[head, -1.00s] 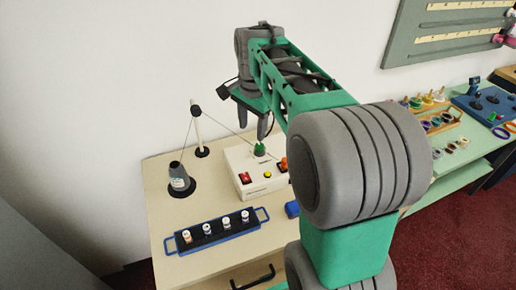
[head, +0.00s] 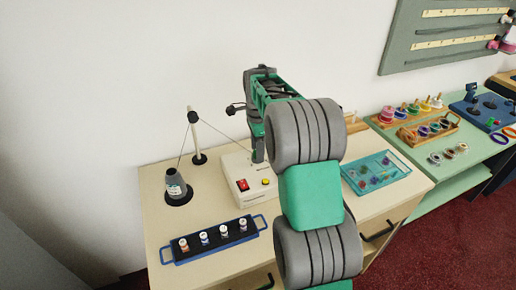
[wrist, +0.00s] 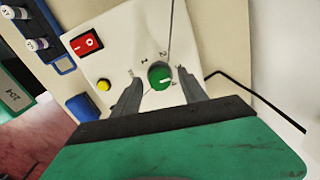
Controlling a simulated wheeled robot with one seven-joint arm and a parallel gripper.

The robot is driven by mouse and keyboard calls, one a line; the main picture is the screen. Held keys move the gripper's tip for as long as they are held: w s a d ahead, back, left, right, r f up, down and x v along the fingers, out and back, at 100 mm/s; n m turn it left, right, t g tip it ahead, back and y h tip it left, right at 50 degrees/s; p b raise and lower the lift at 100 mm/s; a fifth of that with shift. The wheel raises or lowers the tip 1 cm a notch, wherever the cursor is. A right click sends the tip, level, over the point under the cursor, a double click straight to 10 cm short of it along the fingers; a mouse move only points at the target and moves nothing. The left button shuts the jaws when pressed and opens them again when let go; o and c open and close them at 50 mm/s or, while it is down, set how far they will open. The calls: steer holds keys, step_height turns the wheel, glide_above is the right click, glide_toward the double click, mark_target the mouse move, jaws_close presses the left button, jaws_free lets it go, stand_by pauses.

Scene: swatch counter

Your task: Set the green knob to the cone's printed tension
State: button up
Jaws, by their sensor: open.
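The green knob (wrist: 159,76) sits on the white box (wrist: 113,45), with a white pointer mark toward its right side in the wrist view. My gripper (wrist: 158,80) is open, with one finger on each side of the knob and visible gaps between. In the head view my arm hides the knob, and the box (head: 236,170) shows partly. The grey thread cone (head: 175,183) stands on a black base at the left of the counter. Its white label is too small to read.
The box has a red switch (wrist: 87,44) and a yellow button (wrist: 104,85). A thread runs from the cone over a white post (head: 195,135) toward the box. A blue tray (head: 167,250) of spools lies in front, and a teal tray (head: 405,163) at right.

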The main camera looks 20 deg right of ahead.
jaws_close()
stand_by(0.4)
steer(key=shift+n, duration=0.4)
steer(key=n, duration=0.4)
steer(key=shift+n+p, duration=0.3)
steer(key=n, duration=0.8)
steer(key=shift+p, duration=0.3)
steer(key=n, duration=0.3)
steer(key=shift+n, duration=0.4)
steer(key=n, duration=0.6)
steer(key=shift+n, duration=0.3)
